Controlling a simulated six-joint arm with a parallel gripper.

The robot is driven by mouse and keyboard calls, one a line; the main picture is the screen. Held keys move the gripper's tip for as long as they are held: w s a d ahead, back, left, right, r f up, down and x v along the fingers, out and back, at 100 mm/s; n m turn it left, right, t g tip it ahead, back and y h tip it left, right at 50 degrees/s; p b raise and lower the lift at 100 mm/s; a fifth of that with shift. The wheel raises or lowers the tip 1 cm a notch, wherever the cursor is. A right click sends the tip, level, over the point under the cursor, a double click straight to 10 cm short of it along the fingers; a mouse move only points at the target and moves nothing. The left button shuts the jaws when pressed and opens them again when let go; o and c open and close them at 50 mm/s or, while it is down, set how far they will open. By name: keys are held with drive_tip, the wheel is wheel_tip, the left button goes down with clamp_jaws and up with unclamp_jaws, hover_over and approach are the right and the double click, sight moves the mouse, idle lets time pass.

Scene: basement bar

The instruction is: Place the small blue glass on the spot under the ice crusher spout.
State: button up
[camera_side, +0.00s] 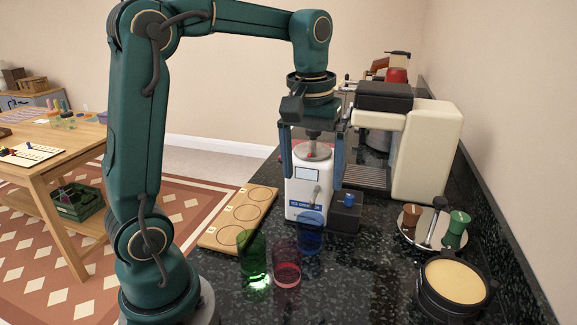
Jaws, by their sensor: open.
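The small blue glass (309,236) stands upright on the dark speckled counter, at the near side of the white ice crusher (305,196). A green glass (252,262) and a red glass (287,268) stand close by, nearer the camera. My gripper (312,180) points down, open and empty, its fingers showing left and right of the crusher's upper part. It is higher in the picture than the blue glass and apart from it. I cannot tell its exact depth relative to the crusher. The crusher's spout and the spot under it cannot be made out.
A wooden board with several marked circles (222,236) lies left of the crusher. A dark box with a blue knob (344,217) stands at its right. A cream coffee machine (430,150), a round tray (418,238) and a yellow-filled dark container (455,281) are further right.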

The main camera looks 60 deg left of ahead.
drive_tip(key=s+d+f+m+t, duration=0.2)
drive_tip(key=s+d+m+t, duration=0.2)
drive_tip(key=s, duration=0.7)
drive_tip(key=d+m, duration=0.2)
drive_tip(key=m, duration=0.1)
drive_tip(key=shift+d+t, duration=0.4)
